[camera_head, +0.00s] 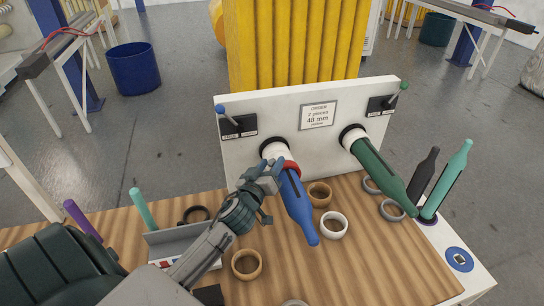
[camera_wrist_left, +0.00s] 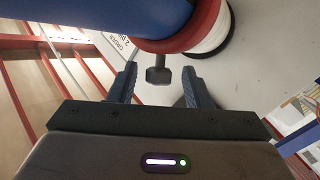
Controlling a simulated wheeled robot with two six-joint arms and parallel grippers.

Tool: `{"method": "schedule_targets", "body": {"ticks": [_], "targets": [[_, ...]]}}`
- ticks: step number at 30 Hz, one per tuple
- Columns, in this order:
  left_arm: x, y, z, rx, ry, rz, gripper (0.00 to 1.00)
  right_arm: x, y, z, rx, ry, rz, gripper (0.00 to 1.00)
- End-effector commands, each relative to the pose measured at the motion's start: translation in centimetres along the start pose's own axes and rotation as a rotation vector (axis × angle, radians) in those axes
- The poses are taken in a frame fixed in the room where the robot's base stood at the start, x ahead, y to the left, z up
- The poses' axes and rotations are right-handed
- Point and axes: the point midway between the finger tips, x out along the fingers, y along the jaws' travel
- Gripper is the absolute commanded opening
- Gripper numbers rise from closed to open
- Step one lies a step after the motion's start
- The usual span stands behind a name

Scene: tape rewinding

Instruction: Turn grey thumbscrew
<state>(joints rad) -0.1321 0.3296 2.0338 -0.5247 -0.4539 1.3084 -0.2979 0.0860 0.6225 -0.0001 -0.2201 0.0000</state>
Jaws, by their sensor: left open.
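The grey thumbscrew (camera_wrist_left: 158,76) sticks out from a red collar (camera_wrist_left: 188,30) in the left wrist view. The collar (camera_head: 291,167) is around the blue bottle-shaped piece (camera_head: 296,207), near the white spindle on the upright panel. My left gripper (camera_head: 264,180) is beside the collar in the head view. In the wrist view its two fingers (camera_wrist_left: 160,72) are open, one on each side of the thumbscrew, with gaps between. In the head view I cannot make out the thumbscrew; the gripper covers that spot. My right gripper is not in view.
The white panel (camera_head: 240,165) stands on the wooden table (camera_head: 350,275). A green bottle-shaped piece (camera_head: 380,172) sits on the right spindle. Several rings, including a white one (camera_head: 333,225) and a tan one (camera_head: 247,264), lie nearby. A grey metal holder (camera_head: 205,262) is beside my arm.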

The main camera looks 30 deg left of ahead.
Motion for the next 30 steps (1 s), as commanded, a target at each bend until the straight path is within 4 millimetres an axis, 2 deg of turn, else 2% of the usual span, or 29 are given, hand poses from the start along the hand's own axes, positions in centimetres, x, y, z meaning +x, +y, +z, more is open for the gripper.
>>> {"method": "schedule_targets", "body": {"ticks": [6, 13, 14, 18, 21, 30], "targets": [[1.4, 0.0, 0.0, 0.0, -0.001, -0.001, 0.45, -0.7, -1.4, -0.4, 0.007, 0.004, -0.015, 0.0], [1.4, 0.0, 0.1, 0.0, 0.0, 0.0, 0.45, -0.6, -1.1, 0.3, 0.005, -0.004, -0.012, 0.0], [1.4, 0.0, 0.1, 0.0, 0.0, 0.0, 0.43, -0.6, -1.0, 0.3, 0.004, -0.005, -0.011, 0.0], [1.4, 0.0, 0.1, 0.0, 0.0, 0.0, 0.15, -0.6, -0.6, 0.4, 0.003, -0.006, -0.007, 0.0], [1.4, 0.0, 0.1, 0.0, 0.0, 0.0, 0.0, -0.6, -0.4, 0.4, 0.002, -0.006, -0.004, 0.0], [1.4, -0.2, 0.2, 0.015, -0.001, 0.033, 0.0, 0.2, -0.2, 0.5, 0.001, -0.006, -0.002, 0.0]]}}
